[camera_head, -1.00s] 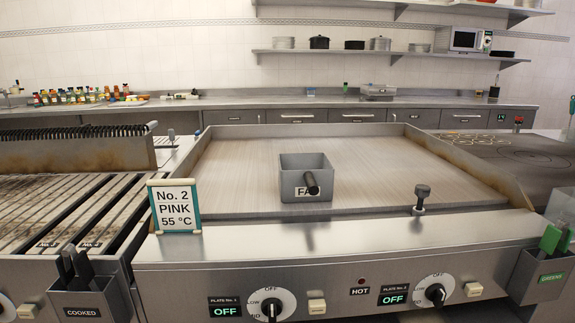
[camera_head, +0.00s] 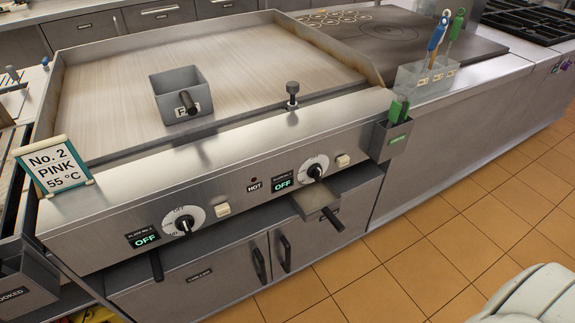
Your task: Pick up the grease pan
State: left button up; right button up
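A grey square metal pan (camera_head: 180,82) with a black handle and a label that seems to read "FAT" stands on the griddle plate (camera_head: 110,75) in the head view. Below the griddle's control panel, a flat metal tray (camera_head: 307,204) with a black handle (camera_head: 332,219) sticks out at the front. Another black handle (camera_head: 157,265) shows farther left under the panel. I cannot tell for sure which of these is the grease pan. Neither of my grippers is in view.
Cabinet doors (camera_head: 228,285) lie under the griddle. A holder with green-handled tools (camera_head: 397,138) hangs at its right corner. A clear container (camera_head: 425,80) with blue and green utensils stands on the right counter. Tiled floor (camera_head: 470,230) is open at right.

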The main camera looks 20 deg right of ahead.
aim_at(311, 201)
jog(key=i+l+z, duration=0.1)
jog(key=z, duration=1.25)
